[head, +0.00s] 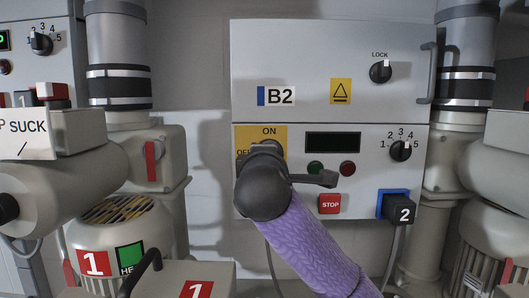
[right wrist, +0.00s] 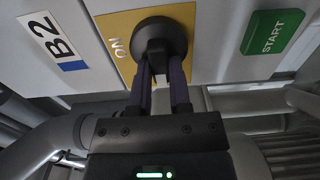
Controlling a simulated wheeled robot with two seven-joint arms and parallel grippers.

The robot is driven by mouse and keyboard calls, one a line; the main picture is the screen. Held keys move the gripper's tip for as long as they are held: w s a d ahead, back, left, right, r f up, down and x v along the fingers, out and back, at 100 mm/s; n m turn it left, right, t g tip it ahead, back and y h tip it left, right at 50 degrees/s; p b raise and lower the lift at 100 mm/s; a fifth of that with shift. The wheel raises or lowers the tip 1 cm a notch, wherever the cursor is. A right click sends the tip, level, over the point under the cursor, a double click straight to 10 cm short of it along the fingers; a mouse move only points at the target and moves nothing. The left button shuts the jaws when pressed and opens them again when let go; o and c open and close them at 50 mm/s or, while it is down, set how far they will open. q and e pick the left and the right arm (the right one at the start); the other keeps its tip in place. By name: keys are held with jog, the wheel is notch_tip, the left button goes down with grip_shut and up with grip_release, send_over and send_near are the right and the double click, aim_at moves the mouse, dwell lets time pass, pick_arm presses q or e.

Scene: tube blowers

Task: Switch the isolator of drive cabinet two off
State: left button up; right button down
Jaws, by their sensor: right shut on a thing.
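The cabinet marked B2 (head: 330,60) is in the middle of the head view. Its isolator (head: 270,146) sits on a yellow plate (head: 247,132) lettered ON, with OFF partly covered at the left. My right gripper (head: 264,158) is in front of it and hides most of the knob. In the right wrist view the fingers of my right gripper (right wrist: 160,88) are shut on the black isolator handle (right wrist: 155,42), with the yellow plate (right wrist: 118,30) behind. I cannot tell which mark the handle points to. My left gripper is not in view.
The B2 panel also has a dark display (head: 333,142), a red STOP button (head: 330,203), a rotary selector (head: 400,150), a LOCK knob (head: 381,71) and a plug marked 2 (head: 399,208). A green START button (right wrist: 272,32) is beside the isolator. Pipes flank the cabinet.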

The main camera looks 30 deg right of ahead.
jog(key=shift+f, duration=0.1)
dwell(0.3)
jog(key=c, duration=0.6)
grip_release()
jog(key=shift+o, duration=0.2)
jog(key=b+v, duration=0.3)
jog(key=v, duration=0.7)
